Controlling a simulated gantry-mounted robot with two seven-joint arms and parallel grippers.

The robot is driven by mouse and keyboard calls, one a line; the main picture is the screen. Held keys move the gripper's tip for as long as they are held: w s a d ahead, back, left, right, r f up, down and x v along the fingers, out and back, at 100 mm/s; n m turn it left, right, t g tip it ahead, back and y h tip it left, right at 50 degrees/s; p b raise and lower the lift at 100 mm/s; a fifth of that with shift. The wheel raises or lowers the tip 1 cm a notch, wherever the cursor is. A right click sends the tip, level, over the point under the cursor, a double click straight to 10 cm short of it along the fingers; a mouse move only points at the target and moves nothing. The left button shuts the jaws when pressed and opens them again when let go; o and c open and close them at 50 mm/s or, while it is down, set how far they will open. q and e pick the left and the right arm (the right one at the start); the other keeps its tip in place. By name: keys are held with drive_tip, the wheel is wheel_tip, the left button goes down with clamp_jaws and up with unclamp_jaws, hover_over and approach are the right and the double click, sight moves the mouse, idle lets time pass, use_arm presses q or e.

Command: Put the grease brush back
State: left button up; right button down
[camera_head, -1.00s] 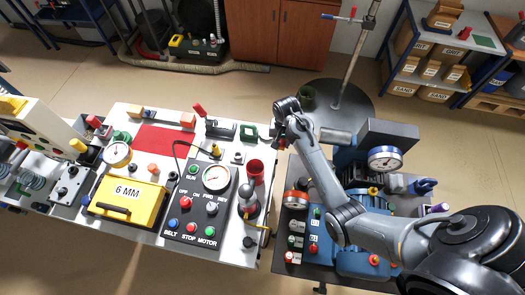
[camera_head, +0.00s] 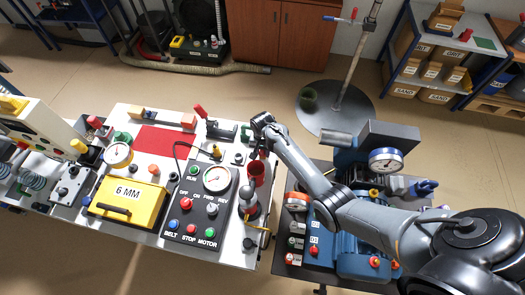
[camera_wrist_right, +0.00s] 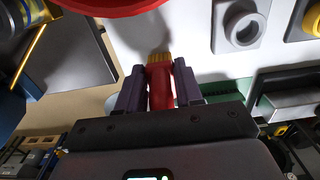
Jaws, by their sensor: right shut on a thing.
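The grease brush (camera_wrist_right: 160,85) has a red handle and yellow bristles. It sits between the two purple fingers of my right gripper (camera_wrist_right: 159,88), which is shut on it. In the head view my right gripper (camera_head: 263,143) is over the right edge of the white table, just behind a red cup (camera_head: 256,172); the brush is hard to make out there. The red rim of what looks like this cup (camera_wrist_right: 105,5) shows at the top of the wrist view, with the bristles apart from it. My left gripper is not in view.
The white table (camera_head: 228,252) carries a black control box (camera_head: 190,220), a yellow 6 MM case (camera_head: 127,203) and a red mat (camera_head: 163,141). A grey oil-can-like item (camera_head: 250,205) stands in front of the cup. A blue machine (camera_head: 345,240) stands right of the table.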

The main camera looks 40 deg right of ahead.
drive_tip(key=shift+f, duration=0.1)
drive_tip(key=c, duration=0.7)
unclamp_jaws()
drive_tip(key=shift+c, duration=0.2)
drive_tip(key=shift+r, duration=0.4)
wheel_tip(320, 180, up, 11)
drive_tip(key=shift+r, duration=0.1)
drive_tip(key=s+a+f+n+t+h, duration=0.1)
drive_tip(key=s+a+n, duration=0.15)
drive_tip(key=s, duration=0.45)
drive_tip(key=s+a+f+n+t, duration=0.1)
drive_tip(key=s+a+n, duration=0.1)
drive_tip(key=s+n, duration=0.35)
drive_tip(key=s+a+r+n, duration=0.2)
drive_tip(key=s+a+r, duration=0.1)
drive_tip(key=s, duration=0.4)
drive_tip(key=s+a+r+n+t+y, duration=0.1)
drive_tip(key=s+a+r+n, duration=0.1)
drive_tip(key=s, duration=0.5)
drive_tip(key=shift+s+a+r+t, duration=0.3)
drive_tip(key=shift+a+r, duration=0.4)
drive_tip(key=shift+a, duration=0.5)
